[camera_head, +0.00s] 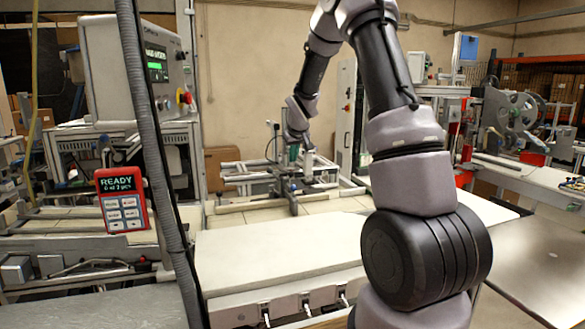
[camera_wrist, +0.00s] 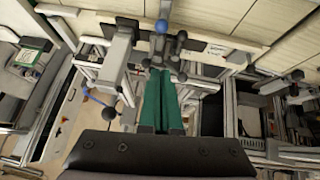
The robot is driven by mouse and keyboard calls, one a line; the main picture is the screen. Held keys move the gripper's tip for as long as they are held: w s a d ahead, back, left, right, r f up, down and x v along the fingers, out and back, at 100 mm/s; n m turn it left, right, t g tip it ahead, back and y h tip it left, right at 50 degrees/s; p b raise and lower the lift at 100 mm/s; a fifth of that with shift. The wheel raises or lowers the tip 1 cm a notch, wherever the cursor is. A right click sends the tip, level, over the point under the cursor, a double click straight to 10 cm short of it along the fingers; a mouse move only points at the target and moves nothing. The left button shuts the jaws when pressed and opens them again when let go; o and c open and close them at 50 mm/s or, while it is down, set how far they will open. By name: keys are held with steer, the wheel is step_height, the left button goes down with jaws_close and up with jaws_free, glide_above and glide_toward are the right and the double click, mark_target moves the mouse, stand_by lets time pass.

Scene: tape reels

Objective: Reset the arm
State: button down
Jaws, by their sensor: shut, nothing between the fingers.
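My arm reaches up and over from the right of the head view, then down to the machine at the back. My gripper (camera_head: 293,153) is small there, close to a metal frame fixture (camera_head: 315,172), and partly hidden by my wrist. In the wrist view my gripper (camera_wrist: 160,76) shows two green fingers side by side, shut with nothing between them. The fingers point towards a metal bracket with dark knobs and a blue ball (camera_wrist: 161,26). I cannot tell whether the fingertips touch it.
A red-framed panel reading READY (camera_head: 122,200) stands at left. A grey control box (camera_head: 135,70) stands behind it, with a hanging dark hose in front. A pale flat cover (camera_head: 275,250) lies in the foreground. A machine with large reels (camera_head: 510,115) stands at right.

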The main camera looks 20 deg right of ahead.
steer(key=s+a+r+m, duration=0.2)
steer(key=s+r+m, duration=0.1)
steer(key=s+r, duration=1.4)
steer(key=s+a+m+y, duration=0.1)
steer(key=s+a, duration=0.1)
steer(key=s, duration=0.9)
steer(key=s+a+y, duration=0.2)
steer(key=s+a, duration=0.1)
steer(key=s, duration=0.9)
steer(key=shift+s+m, duration=0.2)
steer(key=shift+m, duration=0.2)
